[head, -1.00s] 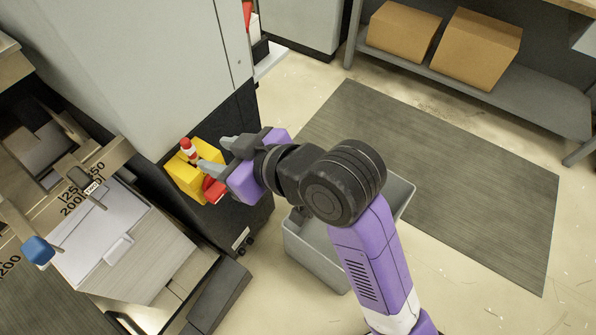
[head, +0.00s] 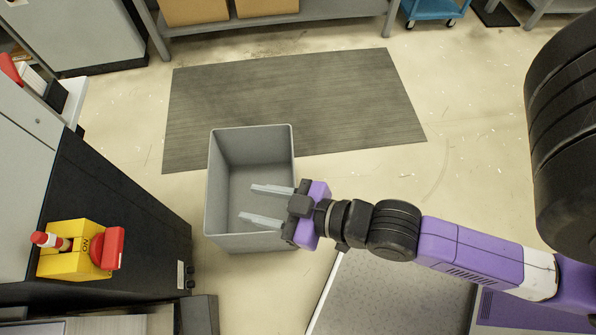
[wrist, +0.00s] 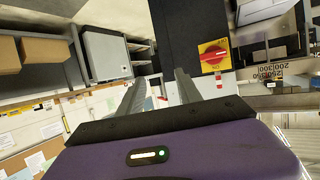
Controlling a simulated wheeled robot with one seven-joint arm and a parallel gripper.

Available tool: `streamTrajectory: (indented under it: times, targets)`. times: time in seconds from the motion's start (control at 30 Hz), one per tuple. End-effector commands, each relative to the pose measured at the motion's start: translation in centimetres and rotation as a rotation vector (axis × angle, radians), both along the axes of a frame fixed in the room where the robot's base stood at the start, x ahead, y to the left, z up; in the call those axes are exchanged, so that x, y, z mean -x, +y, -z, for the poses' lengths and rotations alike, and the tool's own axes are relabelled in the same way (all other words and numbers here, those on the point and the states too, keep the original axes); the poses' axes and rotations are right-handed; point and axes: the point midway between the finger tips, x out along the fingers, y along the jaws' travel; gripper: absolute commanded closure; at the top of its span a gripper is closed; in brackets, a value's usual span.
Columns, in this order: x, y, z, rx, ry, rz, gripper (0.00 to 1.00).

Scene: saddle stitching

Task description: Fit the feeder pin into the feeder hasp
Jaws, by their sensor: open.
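A red-and-white banded pin (head: 50,240), which looks like the feeder pin, sits at the yellow switch box (head: 66,262) on the dark cabinet side. The box carries a red rotary handle (head: 108,248) and looks like the place of the feeder hasp. The hasp is too small to make out, so I cannot tell how deep the pin sits. My gripper (head: 248,202) is open and empty, well to the right of the box, above a grey bin. In the wrist view the pin (wrist: 219,82) shows beyond the fingers, below the red handle (wrist: 213,57).
The grey open bin (head: 222,185) stands on the floor below my gripper. A dark mat (head: 300,100) lies behind it. The black cabinet (head: 130,225) is at the left, with a gap before my fingertips. A shelf with cardboard boxes (head: 195,8) stands at the back.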

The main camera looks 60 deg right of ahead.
Motion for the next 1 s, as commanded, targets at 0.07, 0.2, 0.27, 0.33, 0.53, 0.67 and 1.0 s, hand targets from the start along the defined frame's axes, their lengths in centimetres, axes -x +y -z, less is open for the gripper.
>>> streamTrajectory:
  times: [0.07,0.2,0.27,0.33,0.53,0.67,1.0]
  targets:
    - [3.2,-0.9,-0.2,0.000,-0.006,0.034,0.58]
    - [7.7,-1.8,-1.6,-0.004,-0.039,0.081,0.58]
    - [9.2,-2.0,-2.3,-0.007,-0.051,0.095,0.58]
    - [10.6,-2.1,-3.0,-0.010,-0.064,0.108,0.58]
    - [12.4,-2.1,-4.3,-0.015,-0.085,0.123,0.58]
    - [12.4,-2.1,-4.4,-0.015,-0.088,0.124,0.58]
    - [12.4,-2.1,-4.4,-0.016,-0.087,0.123,0.58]
